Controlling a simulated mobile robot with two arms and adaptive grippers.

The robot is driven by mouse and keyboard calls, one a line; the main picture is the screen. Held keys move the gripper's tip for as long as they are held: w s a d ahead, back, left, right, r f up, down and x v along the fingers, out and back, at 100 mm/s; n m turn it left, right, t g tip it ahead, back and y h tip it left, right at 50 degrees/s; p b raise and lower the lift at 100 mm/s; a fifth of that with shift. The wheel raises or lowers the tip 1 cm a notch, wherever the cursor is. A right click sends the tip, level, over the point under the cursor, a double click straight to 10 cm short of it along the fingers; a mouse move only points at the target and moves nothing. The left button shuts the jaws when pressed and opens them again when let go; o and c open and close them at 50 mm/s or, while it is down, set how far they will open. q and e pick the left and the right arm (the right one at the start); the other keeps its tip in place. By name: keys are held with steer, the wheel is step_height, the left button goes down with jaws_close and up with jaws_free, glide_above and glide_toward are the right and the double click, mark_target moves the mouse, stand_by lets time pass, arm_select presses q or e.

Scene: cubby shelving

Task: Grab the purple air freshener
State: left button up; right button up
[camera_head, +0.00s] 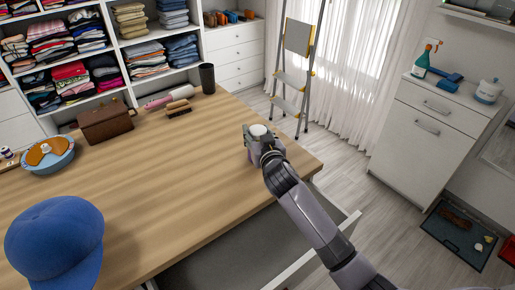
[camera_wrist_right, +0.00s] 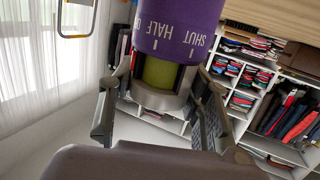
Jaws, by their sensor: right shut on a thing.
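The purple air freshener (camera_wrist_right: 176,28) fills the top middle of the right wrist view, with white lettering on its purple body and a yellow-green part below. In the head view its white round top (camera_head: 259,130) and some purple (camera_head: 252,154) show near the table's right corner. My right gripper (camera_head: 262,141) is around it there and hides part of it. In the right wrist view my right gripper (camera_wrist_right: 160,80) has a finger on each side of the air freshener and is shut on it. Whether it touches the table is unclear. My left gripper is not in view.
The wooden table (camera_head: 170,165) holds a blue cap (camera_head: 55,240), a blue bowl (camera_head: 48,155), a brown box (camera_head: 104,122), a brush (camera_head: 178,108) and a black cup (camera_head: 207,78). An open drawer (camera_head: 340,228) juts out below. A stepladder (camera_head: 291,78) stands behind. The table's middle is clear.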

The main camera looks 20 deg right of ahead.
jaws_close()
steer(key=shift+r, duration=0.1)
